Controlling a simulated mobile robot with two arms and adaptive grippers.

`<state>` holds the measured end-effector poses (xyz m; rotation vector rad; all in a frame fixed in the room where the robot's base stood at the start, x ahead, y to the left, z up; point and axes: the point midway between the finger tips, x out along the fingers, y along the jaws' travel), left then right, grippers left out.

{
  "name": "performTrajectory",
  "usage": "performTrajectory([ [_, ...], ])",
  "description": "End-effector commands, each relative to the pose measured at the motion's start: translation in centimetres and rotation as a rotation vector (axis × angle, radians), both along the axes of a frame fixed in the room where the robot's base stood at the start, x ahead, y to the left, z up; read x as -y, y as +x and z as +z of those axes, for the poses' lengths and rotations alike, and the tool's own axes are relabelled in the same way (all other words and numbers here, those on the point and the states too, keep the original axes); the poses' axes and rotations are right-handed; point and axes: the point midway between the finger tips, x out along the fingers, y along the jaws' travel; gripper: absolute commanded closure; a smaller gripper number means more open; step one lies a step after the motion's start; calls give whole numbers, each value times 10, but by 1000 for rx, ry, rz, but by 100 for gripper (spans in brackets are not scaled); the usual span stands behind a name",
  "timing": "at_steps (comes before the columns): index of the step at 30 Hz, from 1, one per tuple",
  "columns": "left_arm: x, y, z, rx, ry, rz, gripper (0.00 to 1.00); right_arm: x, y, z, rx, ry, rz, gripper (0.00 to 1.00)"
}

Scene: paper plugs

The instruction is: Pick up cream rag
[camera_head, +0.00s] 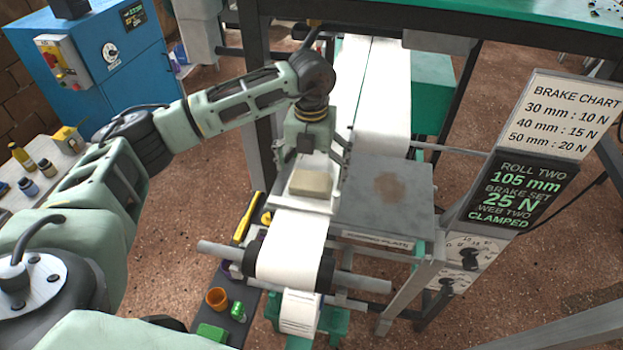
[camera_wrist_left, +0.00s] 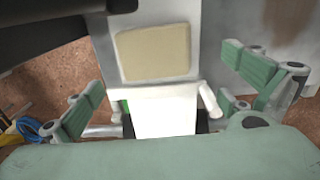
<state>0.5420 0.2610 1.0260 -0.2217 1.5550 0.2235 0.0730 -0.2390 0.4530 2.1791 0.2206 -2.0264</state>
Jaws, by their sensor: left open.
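The cream rag (camera_head: 312,183) is a folded, flat, rounded rectangle lying on a pale surface in line with the white paper web. It also shows in the left wrist view (camera_wrist_left: 153,52), upper middle, with its full outline clear. My left gripper (camera_head: 318,164) points down just behind and above the rag, open and empty. In the wrist view its green finger pads (camera_wrist_left: 165,92) stand wide apart to the left and right, with the rag beyond them. I cannot tell the exact height over the rag. My right gripper is not in view.
A grey metal plate (camera_head: 375,219) with a brown stain lies right of the rag. The white paper roll (camera_head: 293,250) on its shaft is in front. A sign panel (camera_head: 511,190) stands right.

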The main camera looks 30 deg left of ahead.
Motion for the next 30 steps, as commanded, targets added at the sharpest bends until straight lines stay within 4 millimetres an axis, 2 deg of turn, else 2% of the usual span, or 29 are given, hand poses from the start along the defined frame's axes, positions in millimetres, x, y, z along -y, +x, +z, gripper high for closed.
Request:
performTrajectory([
  [1, -2, -2, -5, -7, 1, 2, 0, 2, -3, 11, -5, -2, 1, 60],
  [6, -2, -1, -29, -4, 0, 0, 0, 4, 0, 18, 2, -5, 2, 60],
  [12, -2, 0, -35, 0, 0, -1, 0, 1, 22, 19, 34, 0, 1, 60],
  [15, -2, 0, -35, 0, 0, -1, 0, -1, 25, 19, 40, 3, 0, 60],
  [30, -2, 0, -35, -1, 0, -1, 44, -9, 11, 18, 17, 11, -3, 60],
])
